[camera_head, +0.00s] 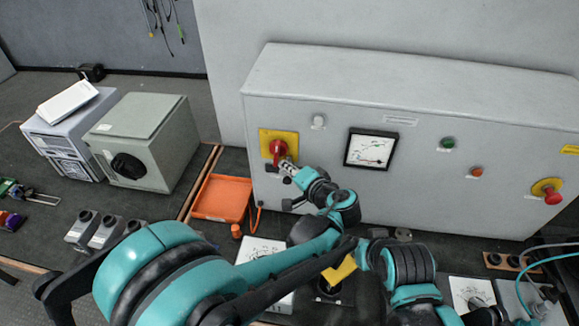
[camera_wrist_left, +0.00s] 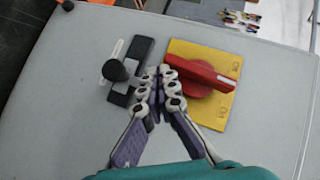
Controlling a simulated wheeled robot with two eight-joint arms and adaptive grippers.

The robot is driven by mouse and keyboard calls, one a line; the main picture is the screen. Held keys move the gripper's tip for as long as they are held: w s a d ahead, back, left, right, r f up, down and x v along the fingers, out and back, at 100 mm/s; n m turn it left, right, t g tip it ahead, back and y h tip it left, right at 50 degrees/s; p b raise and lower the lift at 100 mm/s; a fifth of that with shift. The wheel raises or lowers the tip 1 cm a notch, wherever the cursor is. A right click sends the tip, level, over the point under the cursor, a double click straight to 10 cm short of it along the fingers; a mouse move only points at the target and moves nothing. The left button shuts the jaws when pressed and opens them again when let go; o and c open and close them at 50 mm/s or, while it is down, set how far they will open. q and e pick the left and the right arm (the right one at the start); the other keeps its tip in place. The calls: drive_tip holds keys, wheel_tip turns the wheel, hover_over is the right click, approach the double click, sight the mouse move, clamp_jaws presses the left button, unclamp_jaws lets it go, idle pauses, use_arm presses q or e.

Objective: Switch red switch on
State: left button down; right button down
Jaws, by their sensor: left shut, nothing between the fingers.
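The red switch (camera_head: 277,150) is a rotary handle on a yellow plate (camera_head: 292,137) at the left of the grey cabinet's front. In the left wrist view its red handle (camera_wrist_left: 210,76) lies slantwise over a red round base on the yellow plate (camera_wrist_left: 228,61). My left gripper (camera_head: 286,167) is shut and empty, right at the switch. In the left wrist view its fingertips (camera_wrist_left: 164,73) are together beside one end of the red handle. I cannot tell whether they touch it. My right gripper is not in view.
The grey cabinet (camera_head: 420,95) also carries a dial meter (camera_head: 370,149), a green button (camera_head: 447,143) and a red emergency knob (camera_head: 553,197). An orange tray (camera_head: 222,199) and a grey-green box (camera_head: 145,140) stand left. In the wrist view a black lever (camera_wrist_left: 117,70) sits beside the fingers.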

use_arm(q)
drive_tip(key=shift+w+a+f+b, duration=0.2)
drive_tip(key=shift+a+f+b, duration=0.3)
drive_tip(key=shift+a, duration=0.35)
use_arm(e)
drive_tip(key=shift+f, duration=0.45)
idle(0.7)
